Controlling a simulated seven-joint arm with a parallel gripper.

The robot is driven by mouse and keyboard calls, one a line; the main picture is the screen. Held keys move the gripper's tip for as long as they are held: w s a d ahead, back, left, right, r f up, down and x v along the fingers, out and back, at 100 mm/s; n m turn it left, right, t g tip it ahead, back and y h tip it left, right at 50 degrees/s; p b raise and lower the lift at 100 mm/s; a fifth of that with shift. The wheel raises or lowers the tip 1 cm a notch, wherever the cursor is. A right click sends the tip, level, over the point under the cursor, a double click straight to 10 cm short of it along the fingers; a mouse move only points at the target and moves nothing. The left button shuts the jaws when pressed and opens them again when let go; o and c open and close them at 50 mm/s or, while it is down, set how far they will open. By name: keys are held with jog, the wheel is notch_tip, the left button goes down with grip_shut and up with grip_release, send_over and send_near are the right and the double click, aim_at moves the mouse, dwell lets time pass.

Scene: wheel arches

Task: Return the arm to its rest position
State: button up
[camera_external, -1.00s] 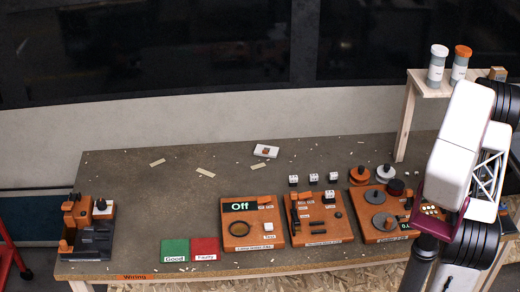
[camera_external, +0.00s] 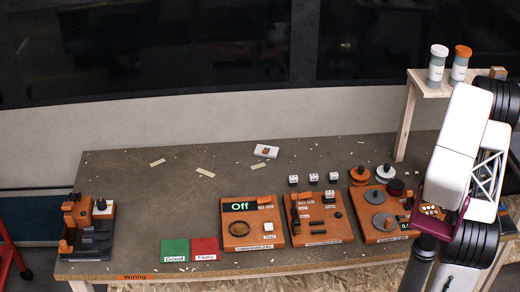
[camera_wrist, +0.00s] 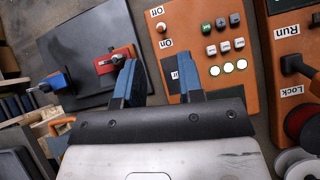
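My arm (camera_external: 457,140) stands bent at the right edge of the table in the external view, over the right end of the orange panels. My gripper is hidden behind the arm's links there. In the wrist view my gripper (camera_wrist: 158,68) has two blue fingers set well apart, with nothing between them. Beneath the fingers, an orange panel (camera_wrist: 182,30) shows an On/Off switch, several buttons and white lamps. The fingers appear to hover above it, though the exact height is unclear.
The table (camera_external: 130,190) holds three orange panels, including the Off-display panel (camera_external: 265,240). A green square (camera_external: 174,249) and red square (camera_external: 205,248) lie left of them. A wooden shelf (camera_external: 425,88) with two bottles stands close behind my arm. The table's back left is mostly clear.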

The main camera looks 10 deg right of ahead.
jog(key=shift+r, duration=0.1)
dwell(0.3)
jog(key=s+a+r+t+h, duration=0.1)
jog(key=s+a+r+t, duration=0.25)
jog(key=a+r, duration=0.4)
jog(key=s+a+r+t, duration=0.2)
jog(key=s+a+r, duration=0.2)
jog(key=a+r, duration=0.35)
jog(key=s+a+r+t, duration=0.2)
jog(key=s+a, duration=0.3)
jog(key=s, duration=0.2)
jog(key=s+a+r+n+t, duration=0.1)
jog(key=s+a+r+t, duration=0.1)
jog(key=s+a, duration=0.4)
jog(key=shift+s+a+r+n+t, duration=0.15)
jog(key=shift+s+r+n+t, duration=0.15)
jog(key=shift+s+t, duration=0.35)
jog(key=shift+o, duration=0.3)
